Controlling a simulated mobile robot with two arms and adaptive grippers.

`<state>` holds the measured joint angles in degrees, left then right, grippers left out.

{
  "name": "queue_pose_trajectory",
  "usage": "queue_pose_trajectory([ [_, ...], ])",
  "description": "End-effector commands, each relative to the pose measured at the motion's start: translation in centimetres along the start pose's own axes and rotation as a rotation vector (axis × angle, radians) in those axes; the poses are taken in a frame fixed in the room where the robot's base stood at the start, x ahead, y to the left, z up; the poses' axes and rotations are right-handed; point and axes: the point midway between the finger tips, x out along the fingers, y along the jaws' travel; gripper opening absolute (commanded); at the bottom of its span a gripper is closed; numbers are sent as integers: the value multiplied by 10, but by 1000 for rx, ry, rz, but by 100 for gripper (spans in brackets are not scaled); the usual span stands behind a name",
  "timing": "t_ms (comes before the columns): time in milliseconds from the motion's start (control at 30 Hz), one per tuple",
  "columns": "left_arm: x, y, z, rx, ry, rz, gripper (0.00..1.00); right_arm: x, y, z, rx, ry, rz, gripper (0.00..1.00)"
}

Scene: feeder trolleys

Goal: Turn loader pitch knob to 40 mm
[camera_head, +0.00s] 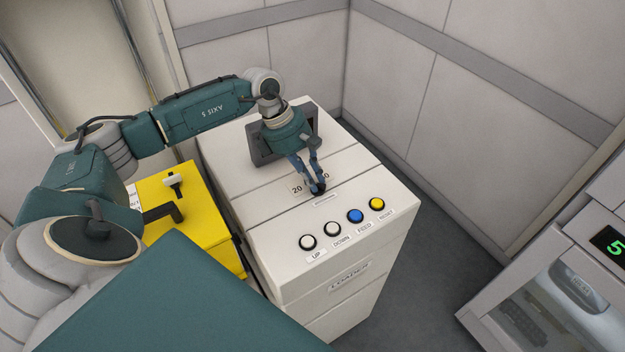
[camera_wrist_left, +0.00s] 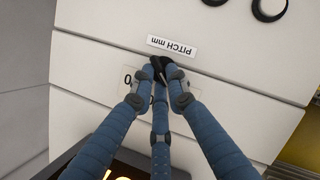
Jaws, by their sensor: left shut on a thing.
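The loader (camera_head: 262,260) is a white cabinet with a sloped top. Its black pitch knob (camera_head: 318,188) sits between printed numbers, of which "20" shows on the left and a partly covered number ending in 0 on the right. My left gripper (camera_head: 317,187) points down and is shut on the knob. In the left wrist view the fingertips (camera_wrist_left: 160,72) close around the black knob (camera_wrist_left: 158,63), just beside the "PITCH mm" label (camera_wrist_left: 172,46). The fingers hide most of the dial, so the knob's setting cannot be read. My right gripper is not in view.
UP, DOWN, FEED and RESET buttons (camera_head: 355,216) line the loader's front edge. A dark-framed screen (camera_head: 258,150) stands behind the gripper. A yellow box (camera_head: 205,222) with a black handle is at the left.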

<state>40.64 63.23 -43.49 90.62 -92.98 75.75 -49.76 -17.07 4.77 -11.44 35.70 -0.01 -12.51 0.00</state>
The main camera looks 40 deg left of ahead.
Motion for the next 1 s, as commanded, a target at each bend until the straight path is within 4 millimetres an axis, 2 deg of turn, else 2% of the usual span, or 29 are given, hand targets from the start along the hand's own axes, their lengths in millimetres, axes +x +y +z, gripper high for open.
queue_pose_trajectory([
  [33, 3, 3, -1, 22, -4, -3, 0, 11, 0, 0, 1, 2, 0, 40],
  [500, 4, 9, 4, 385, -6, -149, 0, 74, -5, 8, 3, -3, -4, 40],
  [700, 3, 10, 6, 535, -5, -212, 0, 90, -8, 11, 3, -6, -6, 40],
  [1000, 1, 11, 8, 686, -4, -274, 0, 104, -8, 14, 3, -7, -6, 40],
])
